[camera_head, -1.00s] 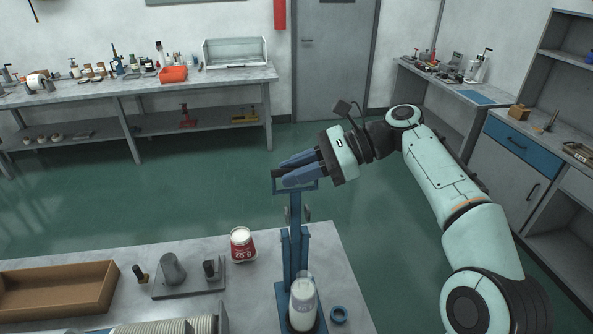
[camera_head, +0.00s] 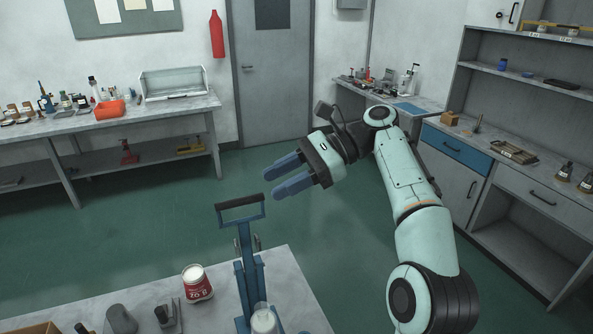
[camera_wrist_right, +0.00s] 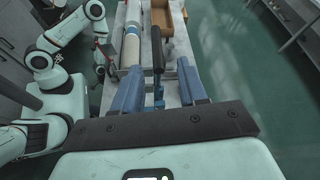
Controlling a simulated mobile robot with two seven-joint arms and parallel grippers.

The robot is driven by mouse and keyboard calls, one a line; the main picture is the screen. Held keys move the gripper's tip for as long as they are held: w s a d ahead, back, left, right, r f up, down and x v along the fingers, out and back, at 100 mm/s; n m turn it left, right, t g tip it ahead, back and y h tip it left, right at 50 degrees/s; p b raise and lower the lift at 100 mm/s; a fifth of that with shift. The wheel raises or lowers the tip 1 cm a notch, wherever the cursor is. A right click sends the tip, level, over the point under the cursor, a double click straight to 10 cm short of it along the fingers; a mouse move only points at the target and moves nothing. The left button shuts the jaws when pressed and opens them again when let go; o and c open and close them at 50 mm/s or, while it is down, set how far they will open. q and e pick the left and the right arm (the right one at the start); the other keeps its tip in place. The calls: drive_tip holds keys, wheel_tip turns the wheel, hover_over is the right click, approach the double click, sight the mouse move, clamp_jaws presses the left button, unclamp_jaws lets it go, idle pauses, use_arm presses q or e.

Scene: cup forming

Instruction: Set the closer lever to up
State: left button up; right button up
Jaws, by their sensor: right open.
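The closer lever (camera_head: 243,232) is a blue frame with a black grip bar across its top. It stands raised, pointing up from the blue closer (camera_head: 252,283) on the bench. My right gripper (camera_head: 275,178) is open and empty, above and to the right of the grip bar in the head view, apart from it. In the right wrist view the black grip (camera_wrist_right: 157,48) shows between and beyond the two blue fingers. A clear white-filled bottle (camera_head: 263,320) stands at the closer's base. My left arm shows in the right wrist view; its gripper (camera_wrist_right: 104,58) is too small to read.
A red and white can (camera_head: 197,283) stands on the bench (camera_head: 290,280) left of the closer. A grey cup (camera_head: 121,320) and a small stand (camera_head: 168,315) are further left.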

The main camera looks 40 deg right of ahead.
drive_tip(key=shift+v, duration=1.75)
